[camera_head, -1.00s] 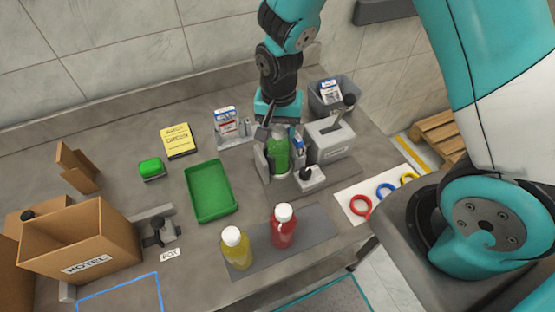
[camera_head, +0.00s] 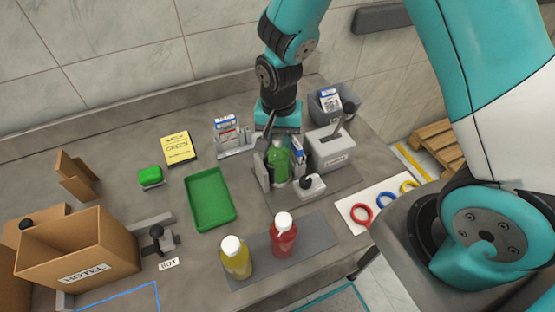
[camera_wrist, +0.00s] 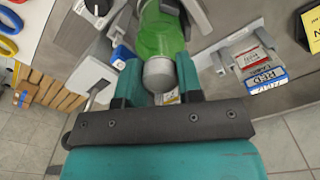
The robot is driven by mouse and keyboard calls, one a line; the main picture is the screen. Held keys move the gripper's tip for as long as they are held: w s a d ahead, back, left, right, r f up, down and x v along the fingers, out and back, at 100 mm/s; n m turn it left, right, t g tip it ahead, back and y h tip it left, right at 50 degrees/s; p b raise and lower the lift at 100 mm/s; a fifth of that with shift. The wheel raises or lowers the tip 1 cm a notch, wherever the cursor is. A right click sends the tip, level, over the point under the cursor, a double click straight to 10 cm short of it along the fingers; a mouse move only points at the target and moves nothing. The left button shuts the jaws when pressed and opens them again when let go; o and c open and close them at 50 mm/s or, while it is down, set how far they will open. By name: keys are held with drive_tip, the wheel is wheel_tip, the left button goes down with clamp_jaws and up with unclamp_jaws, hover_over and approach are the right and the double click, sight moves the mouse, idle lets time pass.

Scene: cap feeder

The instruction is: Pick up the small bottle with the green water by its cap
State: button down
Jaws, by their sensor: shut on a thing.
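The small bottle with green water (camera_head: 279,168) stands upright in a grey holder (camera_head: 262,176) on the bench, below my gripper. In the wrist view the green bottle (camera_wrist: 160,36) shows with its pale cap (camera_wrist: 160,75) towards me. My gripper (camera_wrist: 161,78) is shut on the cap, with one teal finger on each side. In the head view my gripper (camera_head: 277,133) hides much of the cap. I cannot tell whether the bottle's base is resting or lifted.
A grey labelled box with a lever (camera_head: 331,150) stands close right of the bottle. A black-knobbed block (camera_head: 310,186) is in front. Yellow (camera_head: 236,259) and red (camera_head: 283,238) bottles stand nearer on a grey mat. A green tray (camera_head: 211,200) lies left.

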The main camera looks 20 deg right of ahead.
wheel_tip(320, 180, up, 10)
drive_tip(key=p, duration=0.7)
drive_tip(key=shift+r+p, duration=0.1)
drive_tip(key=shift+p, duration=0.2)
